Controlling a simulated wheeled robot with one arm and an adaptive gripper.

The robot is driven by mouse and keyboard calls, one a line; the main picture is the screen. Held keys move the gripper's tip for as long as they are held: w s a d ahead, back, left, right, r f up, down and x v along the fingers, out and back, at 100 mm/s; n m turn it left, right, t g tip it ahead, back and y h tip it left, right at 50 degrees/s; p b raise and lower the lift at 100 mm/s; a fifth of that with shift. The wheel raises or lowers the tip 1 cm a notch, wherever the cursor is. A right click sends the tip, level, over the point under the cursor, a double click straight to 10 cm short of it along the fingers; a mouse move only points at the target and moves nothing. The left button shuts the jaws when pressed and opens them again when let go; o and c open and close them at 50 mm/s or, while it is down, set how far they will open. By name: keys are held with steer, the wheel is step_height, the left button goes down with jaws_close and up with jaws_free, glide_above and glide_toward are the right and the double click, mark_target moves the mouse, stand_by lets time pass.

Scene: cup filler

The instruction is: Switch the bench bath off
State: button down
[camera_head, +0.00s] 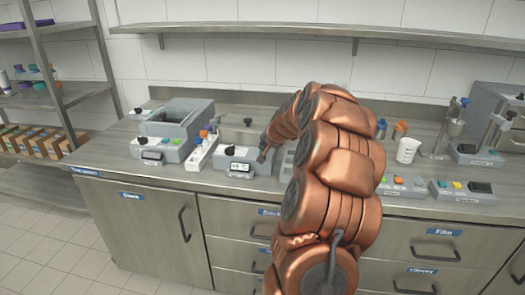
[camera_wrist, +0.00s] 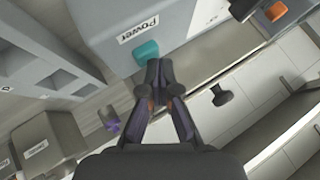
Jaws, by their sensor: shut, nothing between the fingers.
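In the head view a grey bench unit with a lit temperature display (camera_head: 239,167) and a dark knob stands on the worktop left of my arm; it looks like the bench bath. My gripper (camera_head: 264,155) is at its right front side, mostly hidden by my arm. In the wrist view a pale grey housing (camera_wrist: 110,20) bears a label "Power" and a teal switch (camera_wrist: 147,52). My gripper (camera_wrist: 157,72) is shut and empty, its fingertips right at the lower edge of the teal switch. I cannot tell whether they touch it, or which way the switch is set.
Another grey unit with an open tank (camera_head: 178,122) stands farther left. A white rack (camera_head: 202,152) with coloured caps sits between the two units. A white cup (camera_head: 407,150) and a panel with coloured buttons (camera_head: 402,187) are right of my arm. A shelf (camera_head: 300,30) runs above.

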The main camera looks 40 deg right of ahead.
steer(key=shift+r+p, duration=0.3)
steer(key=shift+r, duration=0.35)
step_height(320, 180, up, 6)
steer(key=shift+f+p, duration=0.1)
steer(key=shift+p, duration=1.05)
